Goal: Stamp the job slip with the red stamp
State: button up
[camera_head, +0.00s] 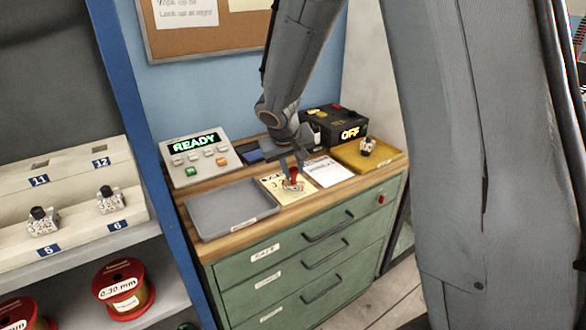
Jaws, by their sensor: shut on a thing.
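The job slip (294,206) is a pale yellow sheet lying on the wooden top of the green drawer cabinet. My gripper (290,172) points down over the slip and is shut on the red stamp (293,178). The stamp is upright, with its lower end at or just above the slip; I cannot tell if it touches. Reddish marks or part of the stamp show at its foot. The gripper and stamp hide part of the slip.
A grey tray (212,217) lies left of the slip, and a white paper (327,171) lies right of it. A yellow tray (352,156) holds a small part. Behind stand a READY panel (180,174) and a black box reading OFF (329,121). A blue post (138,128) borders the left shelf.

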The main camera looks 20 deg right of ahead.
jog(key=shift+s+f+b, duration=0.1)
jog(key=shift+f+b, duration=0.6)
jog(key=shift+b, duration=0.25)
dwell(2.3)
jog(key=shift+r, duration=0.1)
jog(key=shift+r+p, duration=2.6)
jog(key=shift+r, duration=0.95)
